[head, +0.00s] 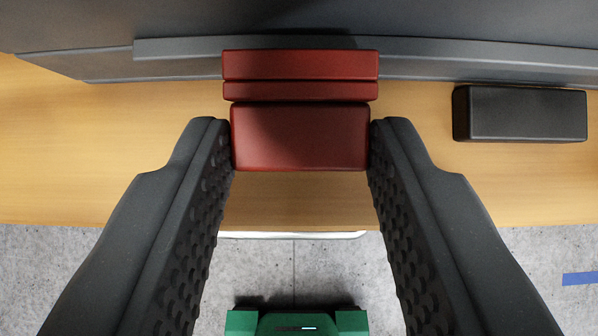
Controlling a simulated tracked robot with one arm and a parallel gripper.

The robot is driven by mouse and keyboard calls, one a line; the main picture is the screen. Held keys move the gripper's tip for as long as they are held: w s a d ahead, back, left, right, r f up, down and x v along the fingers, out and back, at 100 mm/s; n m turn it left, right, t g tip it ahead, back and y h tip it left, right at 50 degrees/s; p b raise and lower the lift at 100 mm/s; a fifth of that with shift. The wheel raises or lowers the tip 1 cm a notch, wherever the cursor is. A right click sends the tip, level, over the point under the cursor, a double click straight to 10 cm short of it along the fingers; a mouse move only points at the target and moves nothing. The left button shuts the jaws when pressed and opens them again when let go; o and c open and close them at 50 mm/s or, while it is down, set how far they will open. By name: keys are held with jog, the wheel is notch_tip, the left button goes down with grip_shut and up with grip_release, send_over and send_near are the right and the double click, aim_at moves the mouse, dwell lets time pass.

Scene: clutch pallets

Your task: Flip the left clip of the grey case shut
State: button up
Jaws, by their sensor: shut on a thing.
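The grey case (80,30) fills the top of the head view, with a raised rim along its front edge. A red clip (300,138) is at that front edge in the middle. Its wide flap reaches out from the case over the wooden surface, below two narrow red bars at the rim. My gripper (300,145) has one dark ridged finger at each side of the flap. The fingertips touch the flap's left and right edges and are shut on it. The underside of the clip is hidden.
A black block (520,114) lies on the wooden table (60,150) to the right of my right finger. The table's front edge has a pale metal handle (293,235). Below is grey floor (540,250) with a blue stripe. A green object (296,322) shows at the bottom.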

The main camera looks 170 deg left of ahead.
jog(key=shift+w+d+r+g+p, duration=0.1)
jog(key=shift+w+r+g+p, duration=0.2)
jog(key=shift+w+g+p, duration=0.45)
jog(key=shift+s+g, duration=0.15)
jog(key=shift+g, duration=0.2)
jog(key=o, duration=1)
jog(key=v, duration=1.3)
jog(key=shift+s+r, duration=0.2)
jog(key=shift+r, duration=0.05)
